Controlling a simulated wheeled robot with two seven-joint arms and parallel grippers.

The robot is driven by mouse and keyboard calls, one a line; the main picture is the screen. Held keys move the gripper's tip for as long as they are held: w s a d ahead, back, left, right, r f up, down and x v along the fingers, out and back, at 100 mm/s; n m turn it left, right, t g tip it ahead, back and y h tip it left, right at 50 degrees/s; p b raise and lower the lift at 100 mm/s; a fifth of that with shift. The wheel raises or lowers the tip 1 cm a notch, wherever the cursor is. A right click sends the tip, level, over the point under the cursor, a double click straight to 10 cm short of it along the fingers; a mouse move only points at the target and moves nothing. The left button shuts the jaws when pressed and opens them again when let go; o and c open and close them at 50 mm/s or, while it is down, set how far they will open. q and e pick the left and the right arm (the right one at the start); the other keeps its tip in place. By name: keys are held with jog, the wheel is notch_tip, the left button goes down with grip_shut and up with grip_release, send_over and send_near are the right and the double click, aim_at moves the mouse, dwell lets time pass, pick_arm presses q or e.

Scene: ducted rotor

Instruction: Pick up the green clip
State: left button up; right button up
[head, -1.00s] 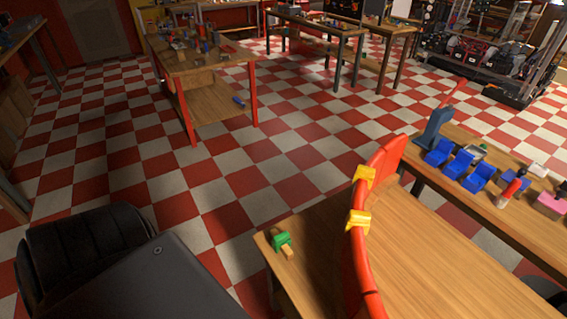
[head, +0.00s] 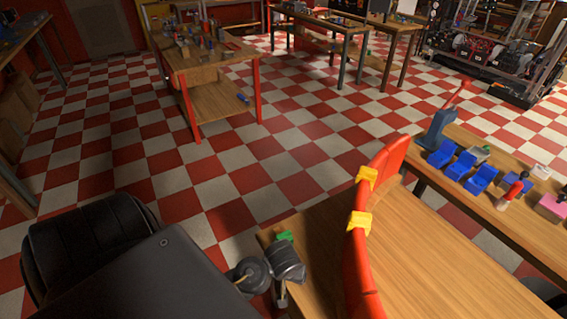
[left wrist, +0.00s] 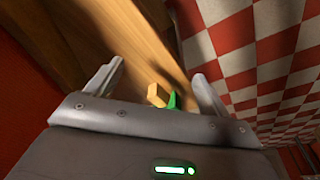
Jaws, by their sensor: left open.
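The green clip (head: 284,236) lies near the left corner of the wooden table (head: 440,250). In the head view only its top shows; my left arm hides the rest. In the left wrist view the green clip (left wrist: 173,101) shows beside a small tan block (left wrist: 157,94), low between the fingers. My left gripper (head: 282,298) is over the table's left end, just in front of the clip in the picture. In the left wrist view its fingers (left wrist: 159,72) are apart with nothing gripped. I cannot tell how high it is above the clip. My right gripper is not in view.
A red curved duct section (head: 362,265) with two yellow clips (head: 358,222) stands on the table just right of the green clip. A second table (head: 480,205) at the right holds blue holders and tools. Checkered floor lies open beyond the table's left edge.

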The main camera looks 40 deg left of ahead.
aim_at(286, 236)
pick_arm(q)
jog(key=w+a+r+n+y, duration=0.1)
jog(key=w+a+n, duration=0.1)
jog(key=w+n, duration=0.1)
jog(key=w+a+r+n+y, duration=0.1)
jog(key=w+a+r+n, duration=0.1)
jog(key=w+n, duration=0.1)
jog(key=w+a+r+n+g, duration=0.1)
jog(key=w+a+n, duration=0.1)
jog(key=w, duration=0.1)
jog(key=shift+w+a+r+n+y, duration=0.25)
jog(key=shift+w+a+n+y, duration=0.05)
jog(key=shift+w+n+y, duration=0.1)
jog(key=shift+w+a+r+n, duration=0.2)
jog(key=shift+n, duration=0.1)
jog(key=x, duration=0.5)
jog(key=shift+a+f+p, duration=0.15)
jog(key=shift+f+p, duration=0.15)
jog(key=shift+a+f, duration=0.15)
jog(key=shift+f, duration=0.05)
jog(key=p+x, duration=0.1)
jog(key=x, duration=0.2)
jog(key=shift+s+a+f, duration=0.2)
jog(key=shift+a+f, duration=0.1)
jog(key=shift+w+a+f, duration=0.1)
jog(key=shift+a+f, duration=0.05)
jog(key=shift+f, duration=0.3)
